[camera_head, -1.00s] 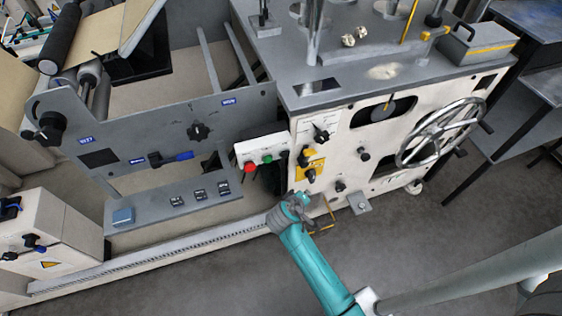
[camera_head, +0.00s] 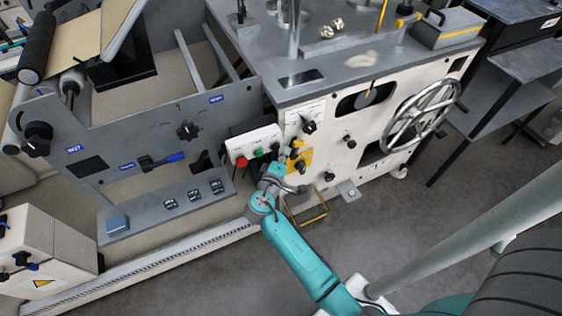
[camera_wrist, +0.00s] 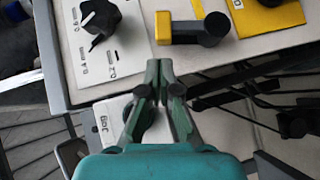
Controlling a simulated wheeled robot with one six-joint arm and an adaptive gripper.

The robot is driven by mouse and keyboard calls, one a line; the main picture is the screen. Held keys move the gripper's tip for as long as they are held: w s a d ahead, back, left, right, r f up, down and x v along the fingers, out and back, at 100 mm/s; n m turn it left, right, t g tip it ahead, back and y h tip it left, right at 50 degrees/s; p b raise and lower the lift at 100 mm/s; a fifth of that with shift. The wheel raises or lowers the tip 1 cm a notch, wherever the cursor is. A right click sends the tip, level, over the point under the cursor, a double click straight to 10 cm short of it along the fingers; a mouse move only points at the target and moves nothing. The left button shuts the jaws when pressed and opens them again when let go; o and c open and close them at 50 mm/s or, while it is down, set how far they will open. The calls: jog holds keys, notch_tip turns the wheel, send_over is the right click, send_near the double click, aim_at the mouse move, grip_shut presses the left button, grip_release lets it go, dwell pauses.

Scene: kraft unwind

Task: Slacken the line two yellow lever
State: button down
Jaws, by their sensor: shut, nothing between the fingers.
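A yellow lever with a black hub (camera_wrist: 208,30) is on the white machine face at the top of the wrist view, beside a yellow plate (camera_wrist: 268,16). In the head view the yellow lever (camera_head: 297,152) is small, just above and right of my gripper (camera_head: 273,175). Its line number is not readable. My gripper also shows in the wrist view (camera_wrist: 165,68), with its fingertips together and empty. The tips are below the lever in that view and appear apart from it.
A black rotary knob (camera_wrist: 100,16) is left of the lever in the wrist view. A box with red and green buttons (camera_head: 252,147) is close to my gripper. A handwheel (camera_head: 420,115) projects at right. A blue-handled lever (camera_head: 168,160) is on the grey panel. Open floor lies in front.

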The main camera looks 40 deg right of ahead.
aim_at(294, 143)
jog(key=x, duration=0.3)
jog(key=shift+d, duration=0.15)
jog(key=shift+s+d, duration=0.2)
jog(key=shift+d, duration=0.6)
jog(key=shift+a, duration=0.1)
